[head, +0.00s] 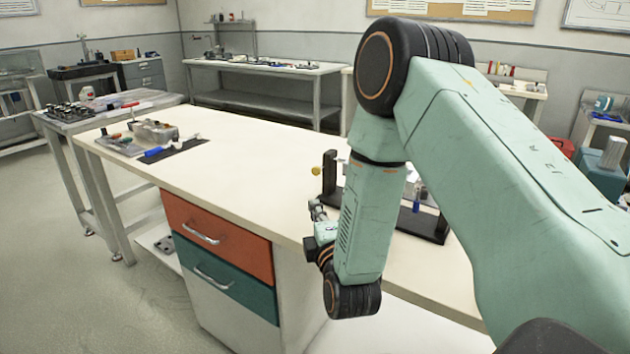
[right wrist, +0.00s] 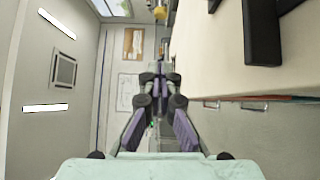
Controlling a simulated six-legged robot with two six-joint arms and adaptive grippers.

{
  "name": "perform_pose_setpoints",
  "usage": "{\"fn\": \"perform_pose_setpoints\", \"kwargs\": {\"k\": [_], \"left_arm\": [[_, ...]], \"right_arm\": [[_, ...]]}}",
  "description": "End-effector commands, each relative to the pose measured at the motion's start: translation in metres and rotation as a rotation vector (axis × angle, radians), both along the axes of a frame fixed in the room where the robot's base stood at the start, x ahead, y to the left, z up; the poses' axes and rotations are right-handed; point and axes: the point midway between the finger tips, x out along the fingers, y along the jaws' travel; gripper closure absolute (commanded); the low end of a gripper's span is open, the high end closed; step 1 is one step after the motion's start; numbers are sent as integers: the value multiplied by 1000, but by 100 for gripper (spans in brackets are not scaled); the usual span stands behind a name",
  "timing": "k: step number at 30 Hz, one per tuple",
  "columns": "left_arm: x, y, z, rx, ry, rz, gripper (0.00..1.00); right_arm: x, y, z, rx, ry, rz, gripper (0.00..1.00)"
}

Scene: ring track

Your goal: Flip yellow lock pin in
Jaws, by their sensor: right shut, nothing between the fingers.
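A small yellow knob (head: 316,170), likely the lock pin, shows at the left side of a black upright plate (head: 329,178) on the white workbench. The plate belongs to a black fixture whose middle is hidden behind my right arm. My right gripper (head: 317,207) is near the bench's front edge, below the knob in the picture and apart from it. In the right wrist view the gripper (right wrist: 160,78) is shut and empty. My left gripper is out of view.
The white workbench (head: 240,165) is clear in its middle. A dark mat (head: 180,151) with a grey bin and blue tool lies at its far left. An orange drawer (head: 215,228) and a teal drawer (head: 222,280) are in its front.

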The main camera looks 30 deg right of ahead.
Motion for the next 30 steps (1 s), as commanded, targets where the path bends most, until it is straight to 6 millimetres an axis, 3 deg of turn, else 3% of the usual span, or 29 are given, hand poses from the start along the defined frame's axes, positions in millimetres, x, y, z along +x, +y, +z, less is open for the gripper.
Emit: {"fn": "perform_pose_setpoints", "kwargs": {"k": [5, 21, 30], "left_arm": [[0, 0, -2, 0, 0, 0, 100], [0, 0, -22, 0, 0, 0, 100], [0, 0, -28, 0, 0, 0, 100]], "right_arm": [[10, -4, -1, 2, -2, 0, 100], [97, -40, 1, 4, -1, -3, 100], [109, -69, 3, 3, 1, 1, 100]]}}
